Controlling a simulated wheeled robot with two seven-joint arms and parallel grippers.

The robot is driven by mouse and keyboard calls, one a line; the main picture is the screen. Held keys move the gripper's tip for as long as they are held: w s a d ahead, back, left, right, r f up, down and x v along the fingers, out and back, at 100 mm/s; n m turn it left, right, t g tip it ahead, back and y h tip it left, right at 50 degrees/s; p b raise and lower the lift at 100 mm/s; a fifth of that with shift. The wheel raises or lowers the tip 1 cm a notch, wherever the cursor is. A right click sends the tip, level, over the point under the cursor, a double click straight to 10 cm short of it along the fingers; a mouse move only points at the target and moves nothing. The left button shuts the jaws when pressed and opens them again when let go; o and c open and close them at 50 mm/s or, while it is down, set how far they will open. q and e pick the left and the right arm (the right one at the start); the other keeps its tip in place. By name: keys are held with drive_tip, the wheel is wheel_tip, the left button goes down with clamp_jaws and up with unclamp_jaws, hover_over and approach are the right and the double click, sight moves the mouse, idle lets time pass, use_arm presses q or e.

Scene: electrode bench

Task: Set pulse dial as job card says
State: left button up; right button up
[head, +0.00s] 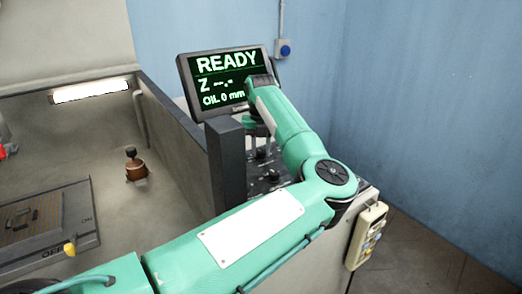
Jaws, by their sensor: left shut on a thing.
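My left arm crosses the view from the lower left, and its wrist bends down over the dark control panel (262,182). My left gripper (256,132) points down at this panel, partly hidden behind the dark post and my own arm. It is shut on what seems to be a dial of the panel; the held part is too small and covered to make out. Other small black knobs (272,175) show on the panel below it. The dial markings cannot be read. No job card can be made out. My right gripper is not in view.
A screen (225,80) behind my wrist reads READY, "Z --.-" and "OIL 0 mm". A dark post stands left of the panel. The tank at left holds a copper-coloured piece (135,165) and a dark plate (75,225). A pendant (366,235) hangs at right.

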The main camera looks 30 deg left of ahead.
use_arm(q)
drive_tip(key=m, duration=0.3)
drive_tip(key=shift+r+m, duration=0.1)
drive_tip(key=shift+m, duration=0.2)
drive_tip(key=m+b, duration=0.1)
drive_tip(key=m, duration=0.3)
drive_tip(key=shift+m, duration=0.3)
drive_tip(key=m, duration=0.5)
drive_tip(key=shift+m+b, duration=0.35)
drive_tip(key=shift+m, duration=0.35)
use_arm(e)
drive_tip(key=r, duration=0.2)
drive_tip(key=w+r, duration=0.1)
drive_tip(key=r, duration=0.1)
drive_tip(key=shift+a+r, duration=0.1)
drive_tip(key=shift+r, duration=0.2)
use_arm(q)
drive_tip(key=o, duration=1)
